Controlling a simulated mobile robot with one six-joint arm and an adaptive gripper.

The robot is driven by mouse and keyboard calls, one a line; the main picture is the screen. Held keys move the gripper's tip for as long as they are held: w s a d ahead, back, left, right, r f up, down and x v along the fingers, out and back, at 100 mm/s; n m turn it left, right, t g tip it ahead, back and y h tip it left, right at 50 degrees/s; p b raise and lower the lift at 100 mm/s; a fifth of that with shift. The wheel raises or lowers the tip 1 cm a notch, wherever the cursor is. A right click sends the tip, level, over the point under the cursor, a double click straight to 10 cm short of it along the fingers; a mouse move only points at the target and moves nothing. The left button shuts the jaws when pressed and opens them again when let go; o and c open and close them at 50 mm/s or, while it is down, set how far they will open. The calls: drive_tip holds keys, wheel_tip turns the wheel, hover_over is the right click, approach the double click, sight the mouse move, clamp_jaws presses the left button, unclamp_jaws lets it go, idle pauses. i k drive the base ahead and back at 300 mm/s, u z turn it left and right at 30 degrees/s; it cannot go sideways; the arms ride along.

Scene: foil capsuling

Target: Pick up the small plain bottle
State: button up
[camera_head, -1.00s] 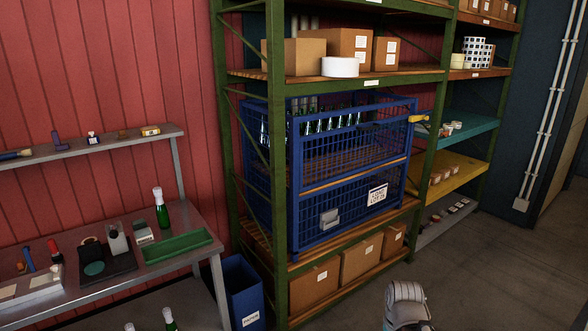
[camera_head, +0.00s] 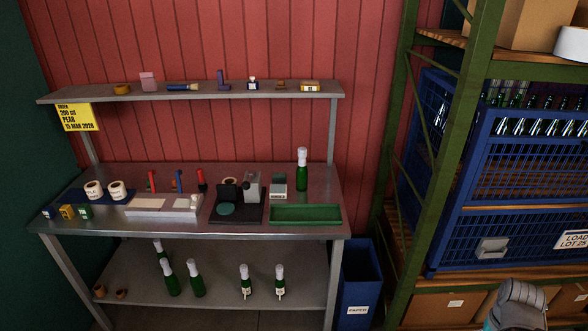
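A green bottle (camera_head: 302,178) with a white top stands upright on the workbench (camera_head: 190,235), behind the green tray; I see no label on it. On the bench's lower shelf (camera_head: 220,310), green bottles with white tops stand at the left, including one at the front (camera_head: 171,284), one beside it (camera_head: 197,285) and one behind (camera_head: 158,247); they look unlabelled. Two shorter-looking bottles, one left (camera_head: 245,287) and one right (camera_head: 280,288), carry pale labels. I cannot tell which is the small plain one. A grey part of my arm shows at bottom right; my gripper's fingers are not visible.
The green tray (camera_head: 305,215), a black-based device (camera_head: 238,208) and a white block (camera_head: 163,206) crowd the bench. A blue paper bin (camera_head: 360,285) stands right of it. The rack post (camera_head: 440,150) and blue bottle cage (camera_head: 500,190) are further right. A narrow shelf (camera_head: 200,93) hangs above.

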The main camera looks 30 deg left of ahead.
sight(303, 171)
drive_tip(key=u, duration=0.25)
drive_tip(key=i, duration=0.85)
drive_tip(key=u, duration=0.55)
drive_tip(key=i, duration=0.8)
drive_tip(key=u, duration=0.3)
drive_tip(key=k, duration=0.9)
drive_tip(key=u, duration=0.1)
drive_tip(key=i, duration=0.35)
